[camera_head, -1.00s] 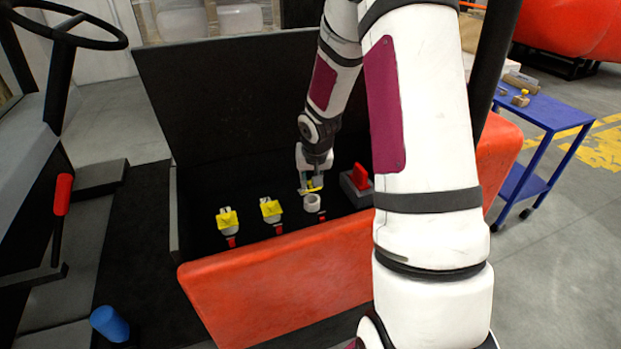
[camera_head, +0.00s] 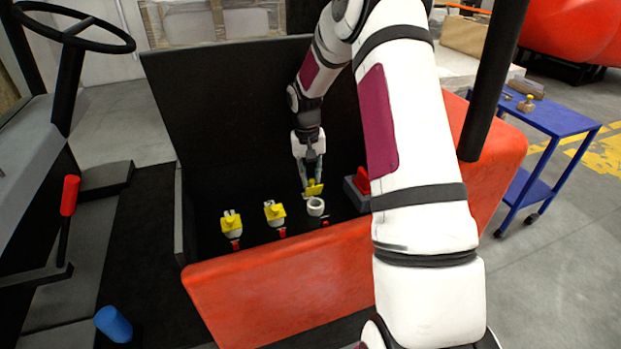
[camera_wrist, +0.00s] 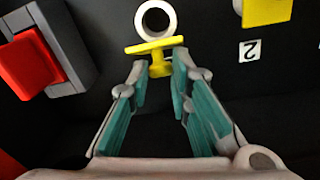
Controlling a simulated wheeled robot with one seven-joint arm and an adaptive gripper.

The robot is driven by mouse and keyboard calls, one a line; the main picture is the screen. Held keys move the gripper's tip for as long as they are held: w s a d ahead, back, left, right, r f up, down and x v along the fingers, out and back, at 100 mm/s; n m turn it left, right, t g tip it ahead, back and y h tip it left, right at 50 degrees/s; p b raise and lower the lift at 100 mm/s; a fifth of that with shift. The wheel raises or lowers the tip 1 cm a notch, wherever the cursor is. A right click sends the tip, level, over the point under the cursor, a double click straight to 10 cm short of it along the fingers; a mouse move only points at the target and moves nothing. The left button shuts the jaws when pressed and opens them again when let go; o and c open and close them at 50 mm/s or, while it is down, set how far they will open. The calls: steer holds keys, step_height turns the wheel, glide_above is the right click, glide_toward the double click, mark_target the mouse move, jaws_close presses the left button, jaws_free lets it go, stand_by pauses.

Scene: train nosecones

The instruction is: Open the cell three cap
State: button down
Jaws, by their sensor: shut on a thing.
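The cell three cap (camera_head: 313,188) is yellow and stands tilted up behind its white round opening (camera_head: 316,207), which shows uncovered. My gripper (camera_head: 311,178) is at the back of this opening, shut on the cap. In the wrist view, my fingertips (camera_wrist: 160,70) are on either side of the cap's yellow stem (camera_wrist: 160,64), and its flat plate (camera_wrist: 153,47) lies just beside the open white ring (camera_wrist: 155,20). Whether the plate touches the ring I cannot tell.
Two cells to the left have yellow caps on top (camera_head: 232,222) (camera_head: 275,210). A red switch on a grey block (camera_head: 362,181) stands close on the right. The orange front wall (camera_head: 280,290) and raised black lid (camera_head: 240,110) bound the compartment.

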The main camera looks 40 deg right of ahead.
steer(key=c, duration=1.5)
jaws_free()
steer(key=shift+o, duration=0.2)
steer(key=shift+s, duration=0.15)
